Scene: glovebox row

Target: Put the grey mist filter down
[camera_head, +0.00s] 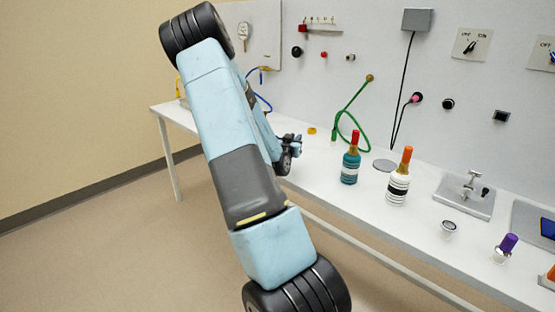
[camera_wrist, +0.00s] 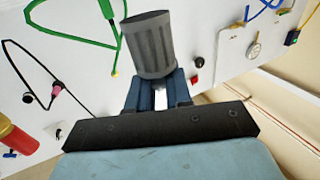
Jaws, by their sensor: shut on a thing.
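The grey mist filter (camera_wrist: 151,45) is a dark grey ribbed cylinder in the wrist view. My gripper (camera_wrist: 158,88) is shut on it at its lower end, between two blue fingers. The filter is slightly tilted in that picture. In the head view my gripper (camera_head: 290,148) is small and partly hidden behind my arm, over the left part of the white bench (camera_head: 330,196). I cannot make out the filter clearly there, nor its gap to the bench.
A teal bottle (camera_head: 350,168) and a white striped bottle (camera_head: 398,186) stand right of my gripper. A grey disc (camera_head: 384,165) lies behind them. A green hose (camera_head: 349,106) hangs from the wall close by. A metal fixture (camera_head: 465,194) stands further right.

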